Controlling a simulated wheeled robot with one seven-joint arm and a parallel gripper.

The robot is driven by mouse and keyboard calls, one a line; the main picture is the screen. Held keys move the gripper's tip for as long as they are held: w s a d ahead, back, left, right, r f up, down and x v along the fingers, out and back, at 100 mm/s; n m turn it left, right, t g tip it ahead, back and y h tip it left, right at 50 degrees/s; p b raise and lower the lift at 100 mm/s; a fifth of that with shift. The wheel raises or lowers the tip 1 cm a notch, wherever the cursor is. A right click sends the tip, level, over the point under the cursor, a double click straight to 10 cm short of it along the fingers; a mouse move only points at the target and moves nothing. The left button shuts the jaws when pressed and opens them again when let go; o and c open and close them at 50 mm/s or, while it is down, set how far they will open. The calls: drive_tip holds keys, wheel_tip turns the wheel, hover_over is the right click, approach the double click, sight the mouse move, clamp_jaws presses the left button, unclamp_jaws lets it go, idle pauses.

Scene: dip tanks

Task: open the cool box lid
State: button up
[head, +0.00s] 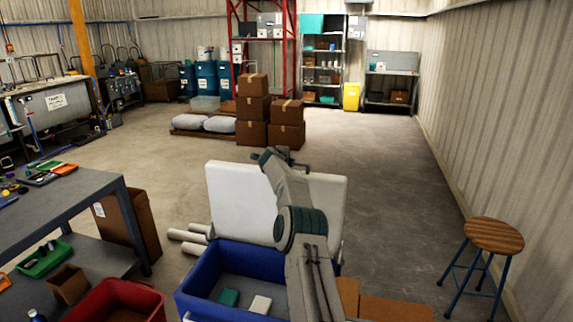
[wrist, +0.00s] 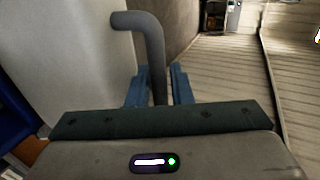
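The blue cool box (head: 190,305) stands at the bottom centre of the head view. Its white lid (head: 240,205) is raised steeply at the far side, leaving the box open. In the wrist view the lid (wrist: 60,60) fills the left, with a grey bent handle (wrist: 150,40) reaching out from it. My gripper (wrist: 160,88) has its blue fingers on both sides of the handle, close against it. In the head view my arm crosses in front of the lid and box, and the gripper's fingers cannot be made out.
Inside the box lie a green item (head: 228,297) and a white item (head: 261,304). A grey workbench (head: 60,205) and a red bin (head: 115,295) are at the left. A stool (head: 495,237) stands at the right. The floor behind the lid is open up to stacked cartons (head: 285,135).

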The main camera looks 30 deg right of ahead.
drive_tip(key=shift+a, duration=0.15)
drive_tip(key=shift+b+v, duration=0.95)
drive_tip(key=shift+b, duration=0.25)
drive_tip(key=b+v, duration=0.4)
drive_tip(key=v, duration=0.7)
drive_tip(key=shift+s+a+r, duration=0.2)
drive_tip(key=shift+s+r, duration=0.05)
drive_tip(key=shift+r, duration=0.05)
